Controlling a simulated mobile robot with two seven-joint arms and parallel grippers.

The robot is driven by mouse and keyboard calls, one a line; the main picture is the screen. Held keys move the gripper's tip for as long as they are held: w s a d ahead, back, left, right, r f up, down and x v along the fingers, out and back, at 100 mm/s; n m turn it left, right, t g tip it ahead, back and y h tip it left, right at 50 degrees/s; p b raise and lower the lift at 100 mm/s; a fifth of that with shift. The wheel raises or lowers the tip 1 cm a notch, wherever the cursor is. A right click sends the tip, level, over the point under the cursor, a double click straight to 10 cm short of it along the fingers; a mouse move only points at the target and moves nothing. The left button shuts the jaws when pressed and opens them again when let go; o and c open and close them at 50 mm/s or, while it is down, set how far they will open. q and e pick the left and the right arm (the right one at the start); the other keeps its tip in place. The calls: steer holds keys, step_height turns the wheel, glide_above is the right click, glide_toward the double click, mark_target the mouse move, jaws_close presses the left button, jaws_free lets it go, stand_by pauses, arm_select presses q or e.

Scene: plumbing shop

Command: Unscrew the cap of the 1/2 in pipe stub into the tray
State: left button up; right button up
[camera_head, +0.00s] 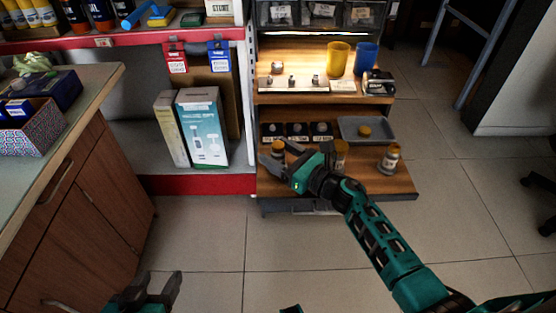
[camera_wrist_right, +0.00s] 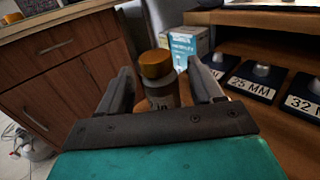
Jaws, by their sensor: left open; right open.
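A pipe stub (camera_wrist_right: 160,95) with an orange-brown cap (camera_wrist_right: 155,64) stands upright between the fingers of my right gripper (camera_wrist_right: 158,74) in the right wrist view. Only part of its label shows. The fingers are open on either side, with no clear contact. In the head view this capped stub (camera_head: 278,147) is at the left end of the lower shelf, with my right gripper (camera_head: 279,161) around it. The grey tray (camera_head: 348,124) is on the shelf to the right and holds an orange-brown cap (camera_head: 365,131). My left gripper (camera_head: 152,293) is open and empty at the bottom left.
Two more stubs stand on the lower shelf, one behind my right wrist (camera_head: 341,156) and one at the right (camera_head: 389,159). Black socket blocks (camera_head: 298,132) stand behind. A wooden counter (camera_head: 85,100) is at the left. The floor in front is clear.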

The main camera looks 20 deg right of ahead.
steer(key=shift+w+a, duration=0.1)
steer(key=shift+w, duration=0.05)
jaws_close()
stand_by(0.5)
steer(key=shift+r, duration=0.15)
